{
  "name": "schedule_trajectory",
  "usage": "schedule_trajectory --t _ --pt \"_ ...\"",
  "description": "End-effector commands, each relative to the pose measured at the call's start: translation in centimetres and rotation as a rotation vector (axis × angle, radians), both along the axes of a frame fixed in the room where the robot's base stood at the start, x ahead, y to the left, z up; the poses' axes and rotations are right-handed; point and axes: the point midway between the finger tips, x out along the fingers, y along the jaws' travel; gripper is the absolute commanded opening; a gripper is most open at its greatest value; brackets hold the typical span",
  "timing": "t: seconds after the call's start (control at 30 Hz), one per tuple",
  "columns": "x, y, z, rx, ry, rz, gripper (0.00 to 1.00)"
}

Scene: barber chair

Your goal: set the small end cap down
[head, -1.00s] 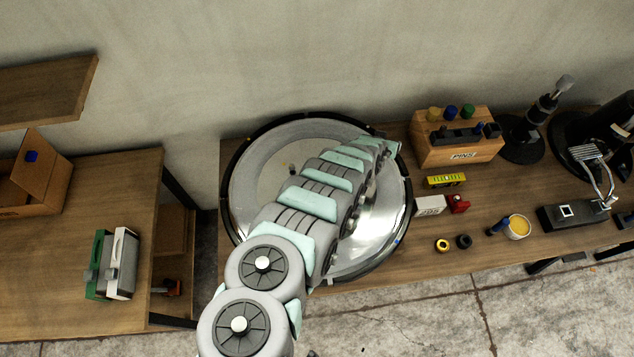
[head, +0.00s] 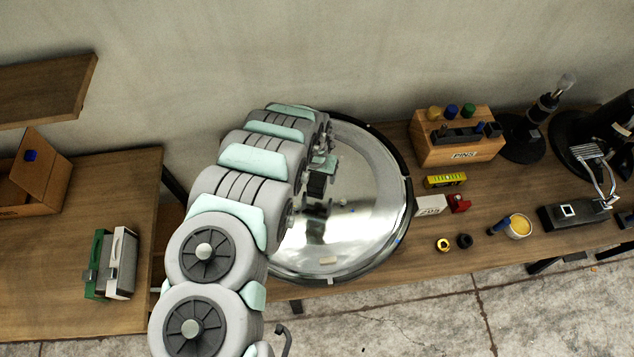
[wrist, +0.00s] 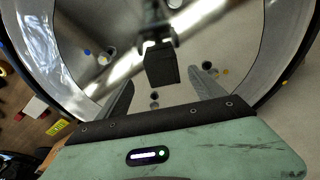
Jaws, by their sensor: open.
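My gripper (wrist: 162,88) is open over the large round metal tray (head: 372,195), its two grey fingers apart. A black block (wrist: 161,67) shows near the fingertips in the wrist view, with a dark fitting above it; the head view shows it (head: 316,185) below my wrist. I cannot tell whether it touches a finger. Small dark round pieces (wrist: 154,98) show between the fingers. I cannot tell for sure which small piece is the end cap. A small blue piece (wrist: 87,52) and a whitish round piece (wrist: 103,59) also show in the wrist view.
Right of the tray are a yellow ring (head: 443,245), a black ring (head: 464,241), a white box (head: 430,205), a yellow toy bus (head: 445,181) and a wooden pin box (head: 458,150). A cup (head: 518,226) stands farther right. My arm covers the tray's left side.

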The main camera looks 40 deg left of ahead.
Motion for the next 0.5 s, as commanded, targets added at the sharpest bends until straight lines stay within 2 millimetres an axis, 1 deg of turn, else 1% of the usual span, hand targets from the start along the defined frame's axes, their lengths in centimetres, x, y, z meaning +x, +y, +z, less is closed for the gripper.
schedule_trajectory --t 0.1,0.37,0.5 --pt "0.0 0.0 -0.8 0.0 0.001 0.001 0.78" --pt "0.2 0.2 -1.8 -0.001 0.0 0.001 0.78" --pt "0.4 0.5 -3.0 -0.001 -0.002 0.003 0.78"
